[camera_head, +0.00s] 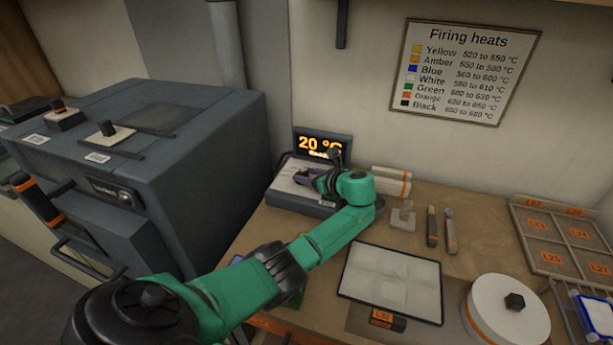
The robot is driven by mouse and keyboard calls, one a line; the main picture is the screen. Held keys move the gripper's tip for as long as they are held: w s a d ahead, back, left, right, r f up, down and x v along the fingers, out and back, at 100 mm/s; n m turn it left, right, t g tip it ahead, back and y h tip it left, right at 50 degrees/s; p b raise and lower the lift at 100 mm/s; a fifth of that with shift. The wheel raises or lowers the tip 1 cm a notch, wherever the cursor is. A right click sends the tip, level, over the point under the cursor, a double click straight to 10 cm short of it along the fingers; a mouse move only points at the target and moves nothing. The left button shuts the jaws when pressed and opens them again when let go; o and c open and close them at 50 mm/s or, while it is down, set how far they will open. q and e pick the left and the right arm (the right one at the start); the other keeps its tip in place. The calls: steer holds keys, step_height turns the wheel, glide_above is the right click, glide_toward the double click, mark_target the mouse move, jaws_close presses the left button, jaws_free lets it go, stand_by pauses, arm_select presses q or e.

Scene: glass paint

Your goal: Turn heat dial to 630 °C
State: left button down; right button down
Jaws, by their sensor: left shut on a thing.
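The heat controller is a grey box (291,190) with a pale top on the table beside the dark furnace. Its raised display (322,145) reads 20 °C in orange, with a smaller line below it partly covered by my arm. My left gripper (311,176), at the end of the green arm, is over the top of the box and shut on the heat dial. The dial itself is mostly hidden by the gripper, so its pointer setting cannot be read. My right gripper is not in view.
A dark furnace (150,150) stands left. A firing heats chart (465,70) hangs on the wall. Right of my arm lie tools (450,230), a pale glass sheet (392,280), a round white turntable (505,312) and a labelled sectioned tray (545,262).

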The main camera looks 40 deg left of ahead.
arm_select(q)
steer(key=shift+c, duration=1.2)
jaws_free()
steer(key=b+v, duration=0.2)
steer(key=v, duration=1.2)
steer(key=shift+d+r, duration=0.2)
steer(key=shift+d, duration=0.05)
